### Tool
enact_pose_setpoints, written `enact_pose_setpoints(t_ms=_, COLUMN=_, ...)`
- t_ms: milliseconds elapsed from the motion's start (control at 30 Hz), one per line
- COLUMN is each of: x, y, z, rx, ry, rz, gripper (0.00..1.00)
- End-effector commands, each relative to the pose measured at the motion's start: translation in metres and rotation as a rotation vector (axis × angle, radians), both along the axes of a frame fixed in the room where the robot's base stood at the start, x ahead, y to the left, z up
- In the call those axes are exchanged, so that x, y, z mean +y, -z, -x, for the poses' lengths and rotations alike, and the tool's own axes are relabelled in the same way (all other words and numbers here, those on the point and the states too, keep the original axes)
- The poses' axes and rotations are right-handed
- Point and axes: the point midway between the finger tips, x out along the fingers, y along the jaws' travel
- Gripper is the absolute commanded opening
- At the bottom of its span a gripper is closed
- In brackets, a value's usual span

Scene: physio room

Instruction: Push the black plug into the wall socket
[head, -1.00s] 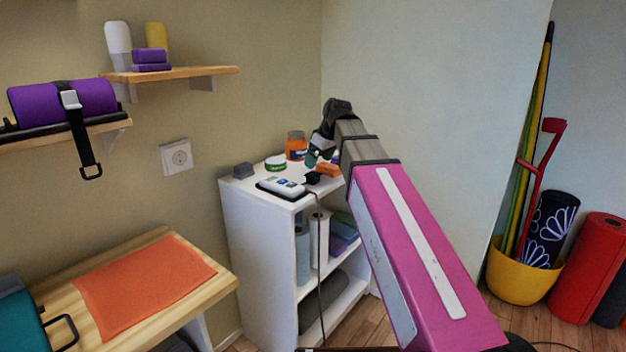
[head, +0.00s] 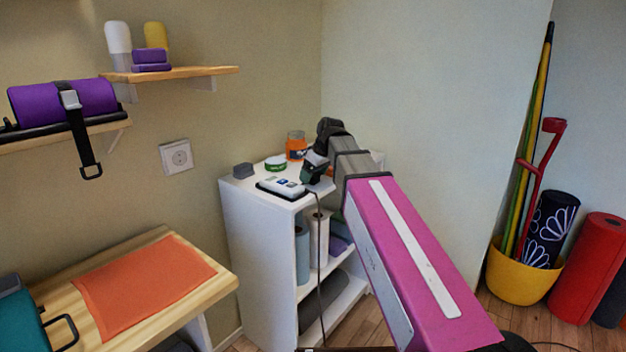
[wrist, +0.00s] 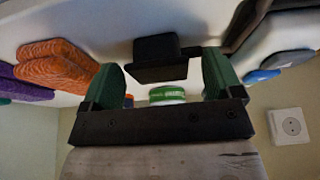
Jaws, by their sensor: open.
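The black plug (wrist: 155,48) is on the top of the white shelf unit (head: 243,231). In the wrist view it sits between the two green fingertips of my gripper (wrist: 163,76), a little beyond them, with gaps on both sides. In the head view my gripper (head: 314,172) is low over the shelf top and hides the plug. My gripper is open and holds nothing. The wall socket (head: 176,157) is on the wall left of the shelf unit, and it also shows at the right of the wrist view (wrist: 291,126). Nothing is in it.
A white device (head: 283,186) lies on a black base left of my gripper. Orange bands (wrist: 60,68) lie beside the plug. A cord (head: 319,260) hangs down the shelf front.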

Motion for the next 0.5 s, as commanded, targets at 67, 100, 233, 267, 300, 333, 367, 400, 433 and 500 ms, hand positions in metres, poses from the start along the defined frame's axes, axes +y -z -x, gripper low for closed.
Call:
enact_pose_setpoints(t_ms=67, x=0.002, y=0.0059, z=-0.0016, rx=0.0, ry=0.0, rz=0.0, gripper=0.85)
enact_pose_setpoints(t_ms=100, x=0.0024, y=0.0072, z=-0.0019, rx=0.0, ry=0.0, rz=0.0, gripper=0.85)
enact_pose_setpoints(t_ms=233, x=0.0024, y=0.0077, z=-0.002, rx=-0.001, ry=0.0, rz=0.001, gripper=0.85)
enact_pose_setpoints(t_ms=267, x=0.0025, y=0.0076, z=-0.0019, rx=-0.001, ry=0.0, rz=0.001, gripper=0.85)
enact_pose_setpoints(t_ms=300, x=0.0024, y=0.0076, z=-0.002, rx=-0.001, ry=0.0, rz=0.001, gripper=0.85)
enact_pose_setpoints(t_ms=333, x=0.0023, y=0.0075, z=-0.0019, rx=-0.001, ry=0.0, rz=0.001, gripper=0.85)
enact_pose_setpoints(t_ms=367, x=0.0023, y=0.0075, z=-0.0019, rx=-0.001, ry=0.0, rz=0.001, gripper=0.85)
enact_pose_setpoints(t_ms=400, x=0.0023, y=0.0075, z=-0.0019, rx=-0.001, ry=0.0, rz=0.001, gripper=0.85)
enact_pose_setpoints(t_ms=433, x=0.0023, y=0.0075, z=-0.0019, rx=-0.001, ry=0.0, rz=0.001, gripper=0.85)
enact_pose_setpoints(t_ms=500, x=0.0023, y=0.0075, z=-0.0019, rx=0.0, ry=0.001, rz=0.0, gripper=0.62)
